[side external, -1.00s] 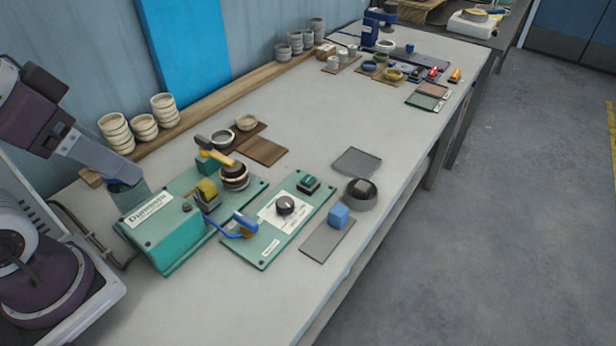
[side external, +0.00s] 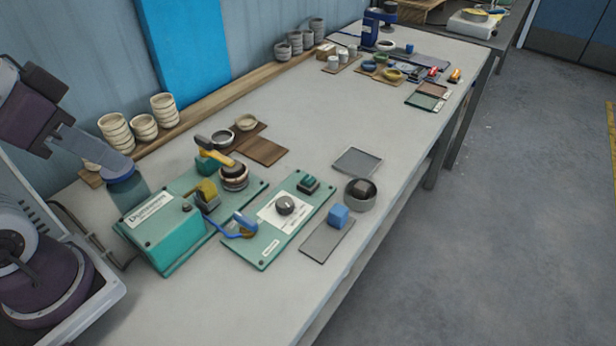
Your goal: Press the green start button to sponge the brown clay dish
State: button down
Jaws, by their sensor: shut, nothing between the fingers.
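The brown clay dish (side external: 235,172) sits on a round stand on the green machine (side external: 160,238). A yellow arm (side external: 217,156) with a grey end reaches over beside it from a green block. The green start button (side external: 308,181) is on the far end of the flat green control panel (side external: 262,250). My gripper (side external: 128,190) is low at the back left of the machine, far from the button and the dish. It looks shut and empty; its fingertips are hard to make out and partly hidden behind the machine.
Stacked bowls (side external: 116,131) line the back. The middle of the table is clear.

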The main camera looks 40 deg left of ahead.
dwell(0.9)
jog(key=n+t+h, duration=0.3)
jog(key=n, duration=0.2)
send_over(304, 182)
notch_tip(304, 182, down, 11)
jog(key=shift+w, duration=0.1)
jog(key=shift+f, duration=4.35)
jog(key=shift+f, duration=0.1)
jog(key=shift+f, duration=0.3)
